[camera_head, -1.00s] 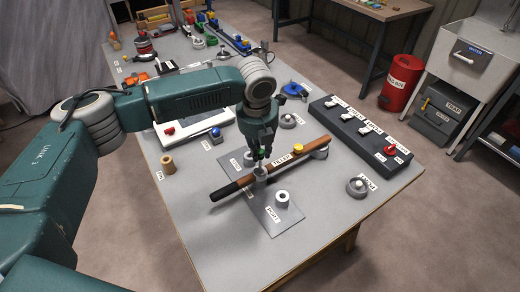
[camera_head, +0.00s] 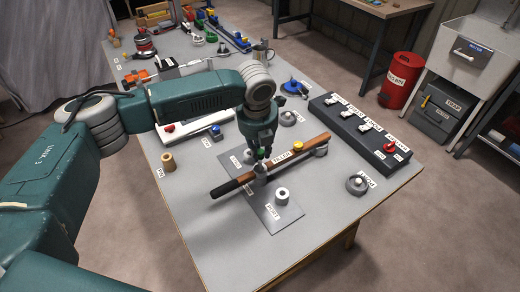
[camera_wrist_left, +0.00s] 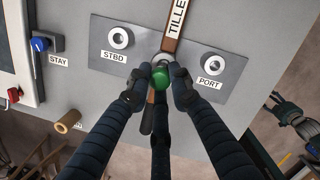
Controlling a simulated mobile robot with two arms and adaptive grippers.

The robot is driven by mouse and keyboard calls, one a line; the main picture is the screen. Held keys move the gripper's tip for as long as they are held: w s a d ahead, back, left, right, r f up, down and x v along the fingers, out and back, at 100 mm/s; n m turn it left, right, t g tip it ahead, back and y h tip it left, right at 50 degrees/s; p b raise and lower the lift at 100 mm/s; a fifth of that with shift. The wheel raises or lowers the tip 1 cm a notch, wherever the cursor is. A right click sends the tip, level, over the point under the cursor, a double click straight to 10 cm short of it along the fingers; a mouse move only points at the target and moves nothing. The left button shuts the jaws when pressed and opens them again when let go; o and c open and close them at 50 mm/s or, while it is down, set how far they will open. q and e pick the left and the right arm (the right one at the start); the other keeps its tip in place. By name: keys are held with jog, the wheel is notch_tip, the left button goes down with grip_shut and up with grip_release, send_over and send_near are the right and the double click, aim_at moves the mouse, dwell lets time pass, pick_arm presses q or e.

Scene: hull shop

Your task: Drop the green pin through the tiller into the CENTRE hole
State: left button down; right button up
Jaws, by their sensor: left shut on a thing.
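My left gripper (camera_head: 260,157) is shut on the green pin (camera_wrist_left: 161,78), whose round green head shows between the fingers in the left wrist view. The gripper points down over the tiller (camera_head: 232,186), a long brown bar lying across the grey plate (camera_head: 268,213). A pale round fitting (camera_wrist_left: 163,59) shows on the tiller just beyond the pin head. The pin's lower end and the CENTRE hole are hidden, so I cannot tell how far the pin is in. The PORT socket (camera_head: 282,195) and the STBD socket (camera_wrist_left: 120,38) stand to either side.
A dark gripper, seemingly my right one (camera_wrist_left: 287,112), shows at the edge of the left wrist view. A dark block with switches (camera_head: 361,127) lies to the right. The table front is clear.

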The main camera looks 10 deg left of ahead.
aim_at(260, 169)
pick_arm(q)
jog(key=shift+f, duration=1.45)
jog(key=shift+f+b, duration=0.3)
jog(key=shift+f, duration=0.8)
dwell(0.6)
jog(key=c, duration=1.1)
grip_release()
jog(key=shift+r, duration=0.1)
jog(key=shift+r+p, duration=3.95)
jog(key=shift+p, duration=0.05)
jog(key=shift+f, duration=0.1)
